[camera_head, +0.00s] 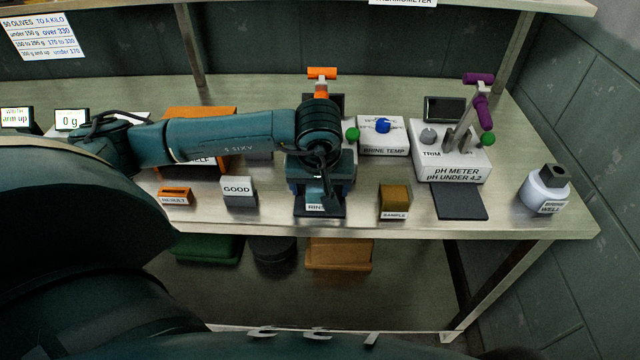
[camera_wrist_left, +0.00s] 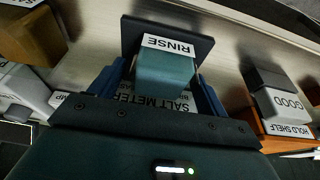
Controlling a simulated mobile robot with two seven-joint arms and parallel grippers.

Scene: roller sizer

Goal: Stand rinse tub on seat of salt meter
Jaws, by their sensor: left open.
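The rinse tub is a teal block with a white RINSE label (camera_wrist_left: 165,65). In the head view only its label (camera_head: 315,207) shows clearly below my gripper. The tub stands over the dark seat (camera_wrist_left: 193,42) of the salt meter and appears to rest on it. The salt meter (camera_wrist_left: 170,100) shows by its SALTMETER label, partly covered by my gripper; its orange handle (camera_head: 322,73) rises behind my arm. My left gripper (camera_wrist_left: 160,85) is open, with a blue finger on each side of the tub. Contact with the fingers cannot be told. My right gripper is not in view.
The GOOD block (camera_head: 238,190) stands left of the seat and the brown sample block (camera_head: 394,199) right. The bench's front edge (camera_head: 420,232) runs close below.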

